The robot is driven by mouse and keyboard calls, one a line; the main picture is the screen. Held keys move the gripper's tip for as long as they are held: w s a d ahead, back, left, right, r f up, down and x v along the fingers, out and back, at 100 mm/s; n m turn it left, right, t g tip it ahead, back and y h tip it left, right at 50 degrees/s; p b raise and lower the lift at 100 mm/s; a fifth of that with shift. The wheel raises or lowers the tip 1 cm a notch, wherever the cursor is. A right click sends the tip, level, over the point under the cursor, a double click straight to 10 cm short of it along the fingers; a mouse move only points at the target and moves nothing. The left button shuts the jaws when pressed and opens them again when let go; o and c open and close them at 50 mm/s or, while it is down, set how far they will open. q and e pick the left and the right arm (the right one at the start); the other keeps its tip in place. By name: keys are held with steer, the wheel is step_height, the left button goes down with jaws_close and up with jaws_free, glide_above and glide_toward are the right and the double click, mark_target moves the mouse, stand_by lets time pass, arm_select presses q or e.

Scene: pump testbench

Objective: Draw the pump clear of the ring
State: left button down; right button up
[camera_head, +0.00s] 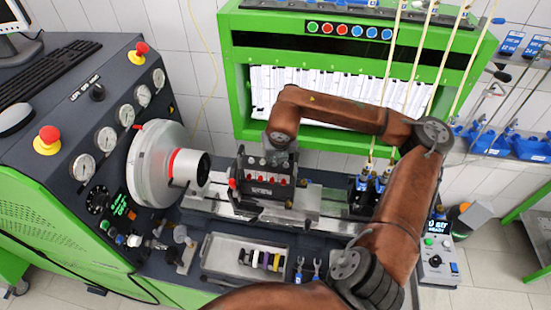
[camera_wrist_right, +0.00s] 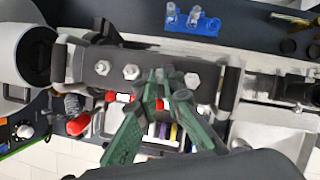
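The pump (camera_head: 266,184) is a dark block with a row of red caps, sitting on the metal bench rail. In the right wrist view its dark top (camera_wrist_right: 108,66) with bolts spans the upper middle. The white drive wheel (camera_head: 152,158) is left of the pump and carries a red ring (camera_head: 173,165) around its hub cylinder (camera_head: 203,167). The cylinder also shows in the wrist view (camera_wrist_right: 35,55), close to the pump's left end. My right gripper (camera_wrist_right: 162,78) is over the pump's middle, green fingers nearly together on a small part mostly hidden between them. My left gripper is out of view.
A tray (camera_head: 212,262) with several coloured rings lies in front of the pump. Gauges and red stop buttons (camera_head: 47,137) fill the console at left. A green cabinet (camera_head: 237,70) stands behind, with thin hoses (camera_head: 390,50) hanging on the right.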

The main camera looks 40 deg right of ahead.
jaws_close()
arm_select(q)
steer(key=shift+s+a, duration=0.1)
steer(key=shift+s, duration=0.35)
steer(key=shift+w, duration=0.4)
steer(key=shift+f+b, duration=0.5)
arm_select(e)
steer(key=shift+d, duration=0.1)
